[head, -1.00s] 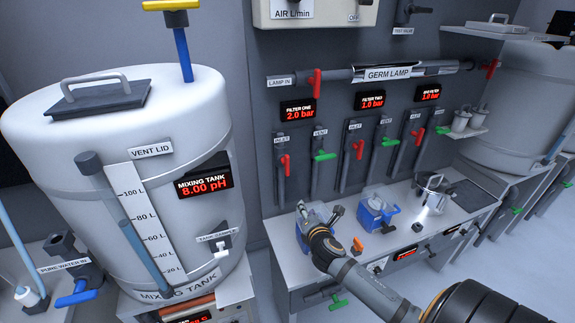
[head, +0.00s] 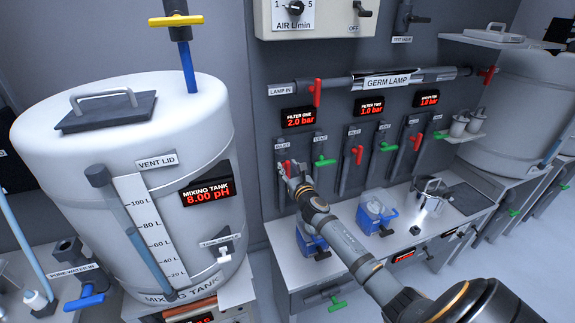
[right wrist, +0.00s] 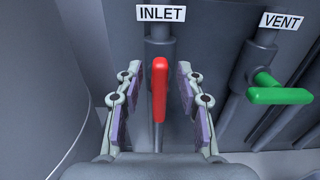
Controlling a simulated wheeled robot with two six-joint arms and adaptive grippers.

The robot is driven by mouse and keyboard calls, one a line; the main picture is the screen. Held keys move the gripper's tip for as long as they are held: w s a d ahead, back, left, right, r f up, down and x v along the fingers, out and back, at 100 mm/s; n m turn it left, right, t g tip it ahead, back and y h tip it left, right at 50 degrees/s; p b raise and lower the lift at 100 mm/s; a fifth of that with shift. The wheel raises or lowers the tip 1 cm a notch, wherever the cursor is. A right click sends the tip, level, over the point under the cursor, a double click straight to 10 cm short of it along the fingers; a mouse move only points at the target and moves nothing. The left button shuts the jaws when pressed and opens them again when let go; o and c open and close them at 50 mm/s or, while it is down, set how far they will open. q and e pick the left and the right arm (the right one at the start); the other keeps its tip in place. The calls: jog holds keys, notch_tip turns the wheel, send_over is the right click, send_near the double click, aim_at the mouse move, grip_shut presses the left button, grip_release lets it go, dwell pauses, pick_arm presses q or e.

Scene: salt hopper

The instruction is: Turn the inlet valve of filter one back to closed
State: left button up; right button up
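The inlet valve of filter one has a red handle (head: 286,167) on a grey vertical pipe under the filter one display (head: 298,118), which reads 2.0 bar. In the right wrist view the red handle (right wrist: 159,90) points down along the pipe, below the INLET label (right wrist: 161,13). My right gripper (head: 290,172) is at this handle. In the right wrist view its fingers (right wrist: 158,92) are open, one on each side of the handle, with gaps on both sides. My left gripper is not in view.
The green vent handle (right wrist: 282,95) is close on the right of the inlet valve. The mixing tank (head: 120,130) stands on the left. A blue and white device (head: 375,213) and a steel pot (head: 432,192) stand on the bench.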

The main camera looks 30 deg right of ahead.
jog(key=shift+w+d, duration=0.1)
jog(key=shift+w, duration=0.35)
jog(key=shift+c, duration=0.4)
grip_shut()
jog(key=shift+m, duration=0.3)
jog(key=shift+s+d+f+m+b, duration=0.1)
jog(key=shift+d+f+m+b, duration=0.25)
jog(key=shift+m+b, duration=1.6)
jog(key=shift+s+d+f+m+b, duration=0.1)
jog(key=shift+d+f+m+b, duration=0.25)
jog(key=shift+m, duration=3.3)
jog(key=shift+s+d+f+m+b, duration=0.1)
jog(key=shift+d+f+m+b, duration=0.25)
jog(key=shift+m+b, duration=1.6)
jog(key=shift+m+p, duration=0.9)
jog(key=shift+m, duration=0.15)
